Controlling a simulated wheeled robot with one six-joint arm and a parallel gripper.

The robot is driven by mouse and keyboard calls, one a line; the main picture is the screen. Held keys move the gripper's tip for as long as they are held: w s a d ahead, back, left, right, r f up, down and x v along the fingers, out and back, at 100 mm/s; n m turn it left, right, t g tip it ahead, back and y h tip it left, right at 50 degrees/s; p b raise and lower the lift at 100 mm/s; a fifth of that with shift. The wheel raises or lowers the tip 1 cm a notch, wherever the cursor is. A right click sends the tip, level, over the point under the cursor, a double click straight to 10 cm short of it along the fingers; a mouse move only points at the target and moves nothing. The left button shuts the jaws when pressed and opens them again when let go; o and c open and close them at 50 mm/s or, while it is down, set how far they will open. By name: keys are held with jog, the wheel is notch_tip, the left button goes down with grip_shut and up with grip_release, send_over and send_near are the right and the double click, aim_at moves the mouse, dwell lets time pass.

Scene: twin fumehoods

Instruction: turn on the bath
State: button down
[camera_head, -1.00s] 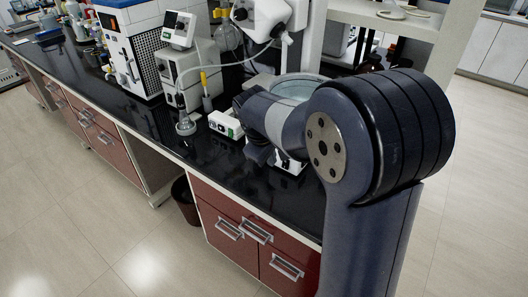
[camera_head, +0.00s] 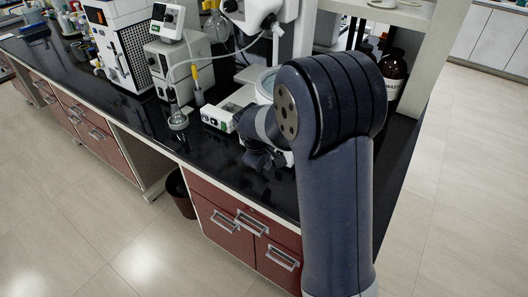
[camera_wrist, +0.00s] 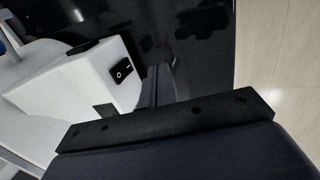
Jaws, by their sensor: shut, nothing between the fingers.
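The bath's pale round bowl (camera_head: 266,80) shows in the head view, partly hidden behind my arm. In the wrist view, a white housing (camera_wrist: 85,80), apparently the bath's, has a black rocker switch (camera_wrist: 122,70) on its face. My gripper (camera_head: 262,160) is low over the counter in front of the bath and hides part of its base. In the wrist view my gripper's dark fingers (camera_wrist: 158,84) are together and empty, just right of the switch. I cannot tell whether they touch the housing.
A white box with a green front (camera_head: 218,117) stands left of my gripper. A glass flask on a tube (camera_head: 178,119) and a grey pump unit (camera_head: 175,68) are further left. A brown bottle (camera_head: 394,75) stands behind my arm. The black counter's front strip (camera_head: 205,155) is clear.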

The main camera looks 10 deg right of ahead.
jog(key=shift+w+d+f+p, duration=0.7)
jog(key=shift+w+d+f, duration=0.3)
jog(key=shift+w+d, duration=0.1)
jog(key=shift+w+d+f, duration=0.15)
jog(key=shift+w+d, duration=0.35)
jog(key=shift+w, duration=0.05)
jog(key=shift+w+d+f+b, duration=0.2)
jog(key=shift+f+b, duration=0.1)
jog(key=shift+b, duration=0.05)
jog(key=shift+r, duration=0.15)
jog(key=shift+r+p, duration=0.1)
jog(key=shift+p, duration=0.2)
